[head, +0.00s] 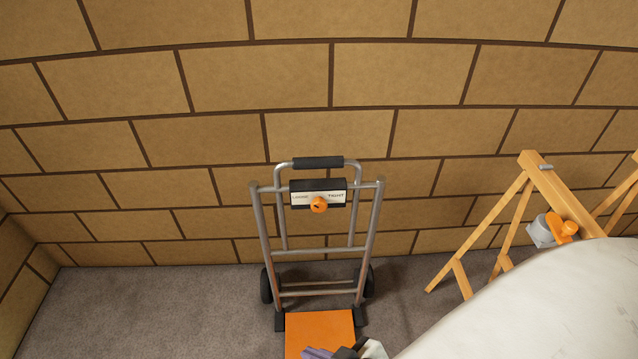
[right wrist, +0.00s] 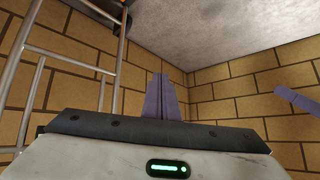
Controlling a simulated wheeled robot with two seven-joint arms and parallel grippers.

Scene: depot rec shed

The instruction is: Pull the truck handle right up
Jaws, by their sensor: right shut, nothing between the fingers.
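The hand truck (head: 367,238) stands upright on the carpet by the brick wall, with an orange toe plate (head: 320,328). Its U-shaped handle (head: 318,162) has a black grip and rises a little above the frame's top ends. A panel (head: 334,197) marked LOOSE at left and TIGHT at right carries an orange knob (head: 318,204); its setting is too small to tell. My right gripper (head: 330,353) is low in front of the truck, away from the handle. Its purple fingers are together and empty in the right wrist view (right wrist: 163,97). A purple bar (right wrist: 297,101) there looks like my left gripper's finger.
A wooden trestle (head: 490,235) stands at the right, with a grey and orange object (head: 558,230) by it. My own pale arm covers the lower right. The carpet (head: 150,305) left of the truck is clear. The wall is close behind the truck.

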